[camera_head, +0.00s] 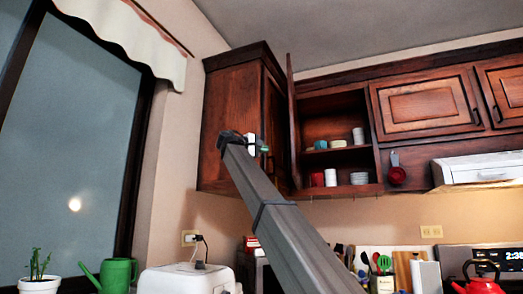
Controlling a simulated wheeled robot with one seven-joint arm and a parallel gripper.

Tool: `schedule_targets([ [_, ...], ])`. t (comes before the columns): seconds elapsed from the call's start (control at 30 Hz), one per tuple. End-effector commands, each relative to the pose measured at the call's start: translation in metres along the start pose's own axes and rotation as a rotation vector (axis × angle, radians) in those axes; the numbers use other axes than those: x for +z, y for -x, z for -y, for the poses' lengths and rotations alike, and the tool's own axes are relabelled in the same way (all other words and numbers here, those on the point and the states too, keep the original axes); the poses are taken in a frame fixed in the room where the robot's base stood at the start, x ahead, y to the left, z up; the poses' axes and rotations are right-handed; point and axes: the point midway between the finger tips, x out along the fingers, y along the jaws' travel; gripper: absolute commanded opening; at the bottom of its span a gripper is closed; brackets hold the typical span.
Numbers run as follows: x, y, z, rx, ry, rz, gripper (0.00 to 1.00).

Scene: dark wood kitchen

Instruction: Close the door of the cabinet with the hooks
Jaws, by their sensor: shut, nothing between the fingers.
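The dark wood wall cabinet with an open front (335,103) is in the upper middle. Its door (292,125) stands swung out, seen nearly edge-on at the left of the opening. A red measuring cup (396,176) hangs just right of the opening; the hooks themselves are too small to make out. My arm rises from the bottom, and my gripper (263,149) is at its upper end, shut and empty. In the picture it lies left of the open door, in front of the neighbouring cabinet (228,125). I cannot tell whether it touches the door.
Cups and bowls (340,143) stand on the open cabinet's shelves. Closed cabinets (425,100) continue to the right, above a white appliance (485,168). Below are a white machine (185,280), utensils (384,262) and a red kettle (481,284). A window (75,140) is at left.

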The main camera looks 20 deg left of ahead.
Motion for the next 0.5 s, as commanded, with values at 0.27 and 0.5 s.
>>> schedule_targets([
  [0.27, 0.0, -0.054, 0.0, -0.001, 0.0, 0.002, 0.0],
  [0.5, 0.02, -0.079, 0.002, -0.001, 0.0, 0.0, 0.0],
])
